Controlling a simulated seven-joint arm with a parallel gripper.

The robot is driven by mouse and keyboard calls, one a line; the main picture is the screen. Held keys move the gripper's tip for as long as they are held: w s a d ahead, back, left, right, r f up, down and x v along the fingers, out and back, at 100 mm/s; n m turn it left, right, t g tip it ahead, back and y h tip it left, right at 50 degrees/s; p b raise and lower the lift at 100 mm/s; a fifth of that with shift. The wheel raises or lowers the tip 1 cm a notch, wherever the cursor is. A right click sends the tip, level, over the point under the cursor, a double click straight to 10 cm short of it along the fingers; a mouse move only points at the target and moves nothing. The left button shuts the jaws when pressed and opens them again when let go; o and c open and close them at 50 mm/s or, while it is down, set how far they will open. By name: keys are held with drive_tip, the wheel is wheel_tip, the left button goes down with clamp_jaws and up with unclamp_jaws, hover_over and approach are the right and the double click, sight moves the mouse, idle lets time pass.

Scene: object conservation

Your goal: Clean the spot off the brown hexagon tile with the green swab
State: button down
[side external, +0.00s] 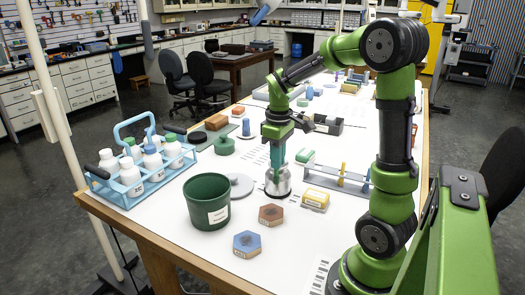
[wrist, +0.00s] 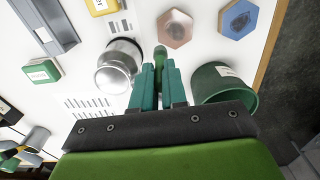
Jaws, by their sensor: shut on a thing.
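The brown hexagon tile (side external: 271,214) lies on the white table, in front of my gripper in the side view. In the wrist view the brown tile (wrist: 172,23) carries a greyish spot (wrist: 177,32) near its middle. My gripper (side external: 277,162) points down, its teal fingers (wrist: 155,85) shut on the green swab (wrist: 160,55). The swab's rounded end shows beyond the fingertips, short of the brown tile in the wrist view. A silver metal jar (side external: 278,183) stands close by; the wrist view shows it (wrist: 120,62) left of the swab. In the side view the swab's end is hard to make out.
A blue hexagon tile (side external: 247,243) with a dark spot lies nearer the table edge. A green bin (side external: 207,203) and grey disc (side external: 241,186) stand left of my gripper. A bottle caddy (side external: 122,203) stands far left.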

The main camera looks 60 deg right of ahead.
sight(277, 175)
drive_tip(key=shift+s+f, duration=0.1)
drive_tip(key=shift+f, duration=3.6)
drive_tip(key=shift+a+f, duration=0.25)
drive_tip(key=shift+a, duration=0.05)
drive_tip(key=shift+w+a+f, duration=0.1)
drive_tip(key=shift+w+a, duration=0.1)
drive_tip(key=shift+a, duration=1.1)
drive_tip(key=shift+w+a, duration=0.15)
drive_tip(key=shift+a, duration=1.15)
drive_tip(key=shift+s+d, duration=0.15)
drive_tip(key=shift+d, duration=1.3)
drive_tip(key=shift+s+d, duration=0.15)
drive_tip(key=shift+d, duration=1.25)
drive_tip(key=shift+s+d, duration=0.1)
drive_tip(key=shift+s, duration=0.15)
drive_tip(key=shift+s+a, duration=0.1)
drive_tip(key=shift+a, duration=0.2)
drive_tip(key=shift+w+a, duration=0.15)
drive_tip(key=shift+a, duration=1.2)
drive_tip(key=shift+w+a, duration=0.15)
drive_tip(key=shift+a, duration=1.2)
drive_tip(key=shift+s+d, duration=0.2)
drive_tip(key=shift+d, duration=1.9)
drive_tip(key=shift+s+d, duration=0.1)
drive_tip(key=shift+d, duration=0.75)
drive_tip(key=shift+r, duration=4.15)
